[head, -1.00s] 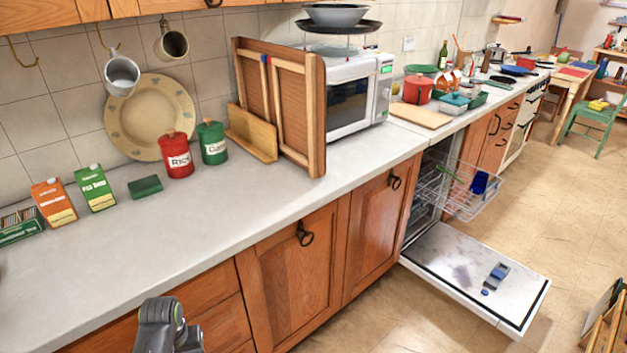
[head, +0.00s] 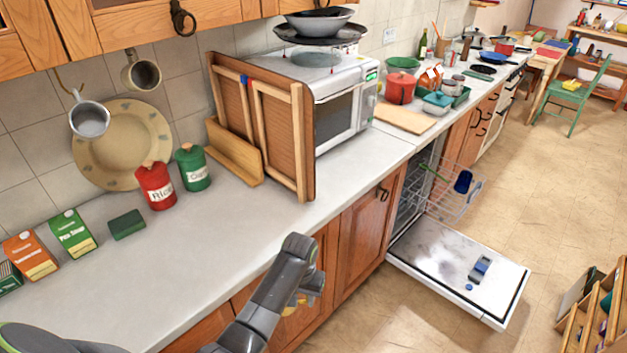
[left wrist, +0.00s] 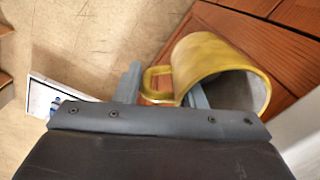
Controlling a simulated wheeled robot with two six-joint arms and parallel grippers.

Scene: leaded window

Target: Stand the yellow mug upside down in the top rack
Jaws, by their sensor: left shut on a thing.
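My left gripper (head: 308,285) is in front of the counter's cupboard doors, left of the open dishwasher. It is shut on the yellow mug (head: 291,306), which is mostly hidden behind the arm in the head view. In the left wrist view the yellow mug (left wrist: 208,55) lies tilted, its opening toward the lower right, with its handle side between the fingers (left wrist: 163,82). The top rack (head: 452,208) is a wire basket pulled out of the dishwasher. It holds a dark blue mug (head: 462,181) and a green utensil (head: 432,174). My right gripper is not in view.
The dishwasher door (head: 440,262) is folded down below the rack, with a blue-grey dispenser (head: 480,268) on it. The counter (head: 200,245) edge runs beside my left arm. A wooden rack (head: 590,315) stands at the lower right. Floor between is clear.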

